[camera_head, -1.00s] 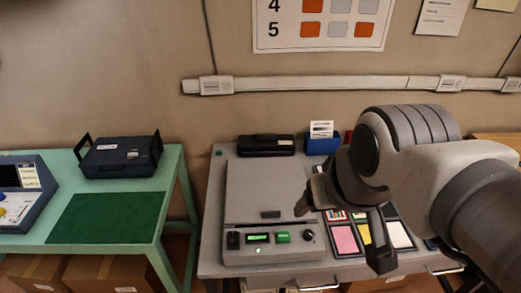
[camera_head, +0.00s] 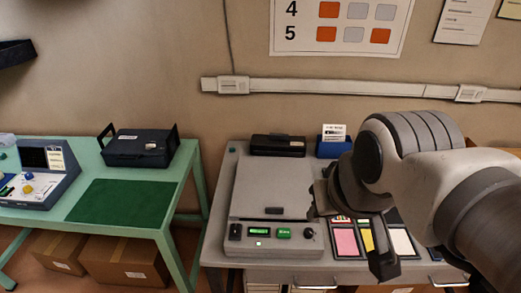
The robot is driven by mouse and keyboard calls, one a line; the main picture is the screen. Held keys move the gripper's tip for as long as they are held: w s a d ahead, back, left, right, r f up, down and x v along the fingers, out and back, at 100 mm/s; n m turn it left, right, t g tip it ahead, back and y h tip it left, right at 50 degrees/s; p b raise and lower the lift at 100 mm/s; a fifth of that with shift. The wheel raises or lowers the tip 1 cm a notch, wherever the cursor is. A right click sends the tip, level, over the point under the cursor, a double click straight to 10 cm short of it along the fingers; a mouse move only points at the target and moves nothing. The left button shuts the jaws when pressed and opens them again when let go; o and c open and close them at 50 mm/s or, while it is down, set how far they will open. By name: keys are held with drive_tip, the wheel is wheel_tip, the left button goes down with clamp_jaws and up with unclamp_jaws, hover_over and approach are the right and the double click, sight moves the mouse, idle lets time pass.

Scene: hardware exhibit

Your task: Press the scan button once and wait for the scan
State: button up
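A grey flatbed scanner (camera_head: 272,188) with its lid down sits on the grey table. Its front panel (camera_head: 275,249) carries a lit green display (camera_head: 259,231), a green button (camera_head: 284,233) with small unreadable lettering, a dark switch or button (camera_head: 235,231) at the left and a black knob (camera_head: 309,233) at the right. I cannot read which control is the scan button. My gripper (camera_head: 349,234) is open and empty, with its fingers apart. It hangs above the scanner's right edge and the colour cards, apart from the green button.
Colour cards (camera_head: 346,242) lie right of the scanner, partly behind my gripper. A black device (camera_head: 278,146) and a blue card holder (camera_head: 333,147) stand behind it.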

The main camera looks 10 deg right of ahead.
clamp_jaws()
idle(1.3)
